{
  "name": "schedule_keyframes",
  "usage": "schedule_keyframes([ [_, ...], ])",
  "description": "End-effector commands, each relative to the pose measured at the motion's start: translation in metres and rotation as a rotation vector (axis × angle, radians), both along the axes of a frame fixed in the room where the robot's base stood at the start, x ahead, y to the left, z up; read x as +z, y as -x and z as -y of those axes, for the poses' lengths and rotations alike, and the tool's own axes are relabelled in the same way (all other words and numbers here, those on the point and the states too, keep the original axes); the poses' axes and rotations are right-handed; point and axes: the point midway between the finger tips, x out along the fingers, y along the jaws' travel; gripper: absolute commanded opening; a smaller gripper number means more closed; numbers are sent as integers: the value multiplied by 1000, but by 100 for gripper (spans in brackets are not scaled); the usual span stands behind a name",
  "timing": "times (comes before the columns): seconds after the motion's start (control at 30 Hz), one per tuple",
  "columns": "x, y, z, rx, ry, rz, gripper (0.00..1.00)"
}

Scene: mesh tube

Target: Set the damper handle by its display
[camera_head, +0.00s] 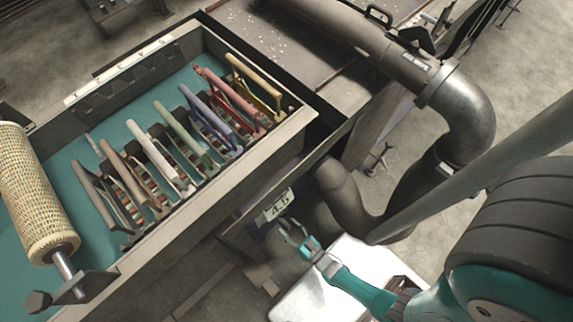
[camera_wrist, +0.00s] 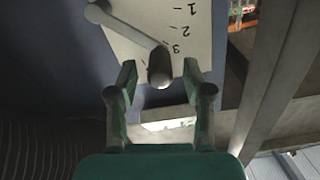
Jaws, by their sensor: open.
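The damper handle (camera_wrist: 130,37) is a grey lever in the wrist view, running from a round pivot at upper left to a rounded knob (camera_wrist: 160,66). It lies across a pale scale plate (camera_wrist: 180,12) marked 1, 2 and 3. The knob end is close by the 3; other marks, if any, are hidden. The display (camera_head: 277,205) is a small pale sign on the bench side in the head view, seeming to read 4.5. My gripper (camera_wrist: 159,76) is open, one finger each side of the knob, with gaps visible. In the head view my gripper (camera_head: 294,230) is below the display.
A bench tray (camera_head: 208,180) holds a row of several coloured handles (camera_head: 205,110). A mesh roller (camera_head: 35,190) lies at left. A large grey duct (camera_head: 468,110) bends down at right, near my arm. A white surface (camera_head: 345,260) is beneath the arm.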

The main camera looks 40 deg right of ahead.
Motion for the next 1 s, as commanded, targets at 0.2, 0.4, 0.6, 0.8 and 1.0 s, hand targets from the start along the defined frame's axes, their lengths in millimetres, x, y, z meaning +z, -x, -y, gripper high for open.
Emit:
schedule_keyframes([
  [0.2, 0, -14, 0, 0, 0, 0, 50],
  [0.4, 0, -15, 0, -1, 0, 0, 50],
  [0.6, 0, -15, 0, 0, 0, 0, 23],
  [0.8, 0, -15, 0, -1, 0, 0, 0],
  [1.0, 1, -15, -1, 1, -15, 0, 0],
])
